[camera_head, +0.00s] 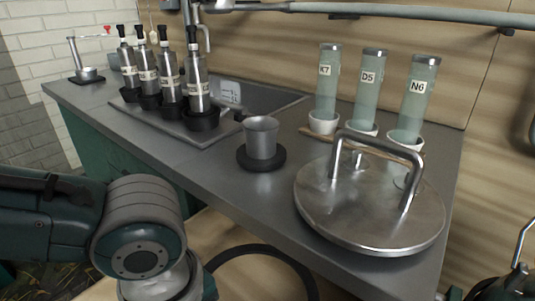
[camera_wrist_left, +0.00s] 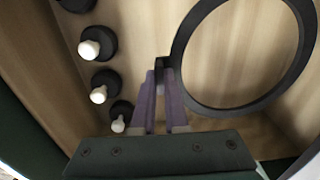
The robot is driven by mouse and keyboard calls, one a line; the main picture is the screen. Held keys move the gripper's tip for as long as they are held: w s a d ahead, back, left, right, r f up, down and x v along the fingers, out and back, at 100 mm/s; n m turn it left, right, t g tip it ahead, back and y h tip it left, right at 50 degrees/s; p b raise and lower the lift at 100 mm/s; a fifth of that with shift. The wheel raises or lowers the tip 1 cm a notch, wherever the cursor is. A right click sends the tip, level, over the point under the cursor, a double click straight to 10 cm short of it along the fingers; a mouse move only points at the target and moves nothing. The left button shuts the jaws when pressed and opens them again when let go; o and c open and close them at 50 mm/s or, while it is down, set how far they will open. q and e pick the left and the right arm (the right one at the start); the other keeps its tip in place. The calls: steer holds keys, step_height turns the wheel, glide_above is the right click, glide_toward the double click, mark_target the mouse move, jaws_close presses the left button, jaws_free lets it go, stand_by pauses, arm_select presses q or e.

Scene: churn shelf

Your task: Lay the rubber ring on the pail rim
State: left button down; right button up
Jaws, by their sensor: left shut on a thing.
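The rubber ring is a wide black band; part of its arc (camera_head: 270,249) shows in front of the counter in the head view. In the left wrist view the ring (camera_wrist_left: 307,42) fills the upper right. My left gripper (camera_wrist_left: 163,72) is shut on the ring at its left side, with purple fingers pointing up the picture. In the head view my left arm hides that gripper. I cannot make out a pail rim for certain in either view. My right gripper is not in view.
A round metal lid (camera_head: 370,222) with a bar handle lies on the grey counter (camera_head: 215,177). A metal cup (camera_head: 262,135) stands on a black base. Several dark-capped bottles (camera_head: 195,90) and labelled glass tubes (camera_head: 413,100) stand behind. White-tipped black discs (camera_wrist_left: 98,95) show in the wrist view.

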arm_select(q)
steer(key=shift+r+p, duration=3.65)
steer(key=shift+r, duration=0.35)
steer(key=shift+s+a+p, duration=3.25)
steer(key=shift+s+p, duration=0.55)
steer(key=shift+s, duration=0.4)
step_height(320, 180, up, 7)
steer(key=p, duration=0.7)
